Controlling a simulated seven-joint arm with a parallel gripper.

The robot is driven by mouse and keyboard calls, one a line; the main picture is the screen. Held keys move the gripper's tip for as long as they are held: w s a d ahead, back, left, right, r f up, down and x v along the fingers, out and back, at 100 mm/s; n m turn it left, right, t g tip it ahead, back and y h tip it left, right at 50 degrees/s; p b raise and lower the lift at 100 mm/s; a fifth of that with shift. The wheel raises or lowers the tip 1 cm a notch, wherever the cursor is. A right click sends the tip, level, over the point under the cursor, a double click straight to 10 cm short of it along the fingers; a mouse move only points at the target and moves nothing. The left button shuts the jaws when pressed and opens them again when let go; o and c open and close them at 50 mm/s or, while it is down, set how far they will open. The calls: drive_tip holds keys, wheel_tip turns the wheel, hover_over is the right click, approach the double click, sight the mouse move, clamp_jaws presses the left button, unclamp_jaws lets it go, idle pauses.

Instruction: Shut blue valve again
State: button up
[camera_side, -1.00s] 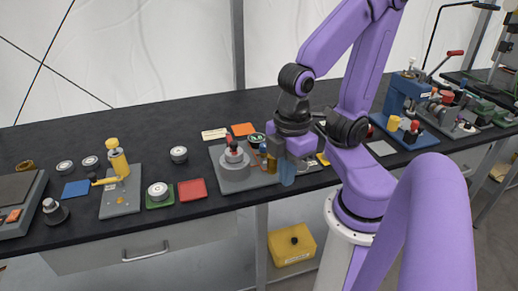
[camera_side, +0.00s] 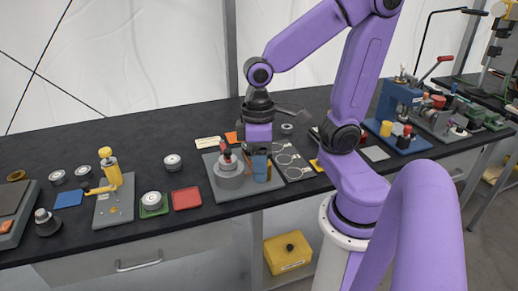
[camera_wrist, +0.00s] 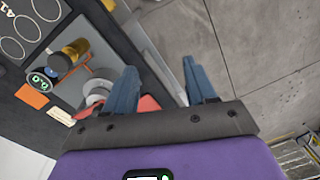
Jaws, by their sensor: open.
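The blue valve appears to be the dark blue round knob (camera_wrist: 60,62) beside an amber cylinder (camera_wrist: 76,49) in the wrist view. In the side view my gripper hides the knob. My gripper (camera_wrist: 159,65) is open and empty, its two blue-grey fingers apart, with the knob off to their left in the wrist view. In the side view my gripper (camera_side: 260,168) points down over the grey plate, just right of a grey round housing (camera_side: 229,176) with a red-topped part. Whether the fingers touch anything there is unclear.
A card with ring outlines (camera_side: 291,160) lies right of the plate. A red tray (camera_side: 186,198) and a yellow-handled fixture (camera_side: 109,185) stand to the left. An orange square (camera_side: 232,137) lies behind. A blue-based press (camera_side: 400,137) is farther right.

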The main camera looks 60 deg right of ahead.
drive_tip(key=w+d+r+m+y, duration=0.2)
drive_tip(key=w+d+m, duration=0.7)
drive_tip(key=d+m, duration=0.6)
drive_tip(key=s+d+r+m+t+y, duration=0.1)
drive_tip(key=d+m+t, duration=0.2)
drive_tip(key=d+m, duration=1.1)
drive_tip(key=shift+m, duration=0.3)
drive_tip(key=x, duration=0.6)
drive_tip(key=a+x, duration=0.1)
drive_tip(key=x, duration=0.4)
drive_tip(key=s+x, duration=0.1)
drive_tip(key=x, duration=0.5)
drive_tip(key=shift+w+a+f, duration=0.1)
drive_tip(key=shift+a, duration=0.4)
clamp_jaws()
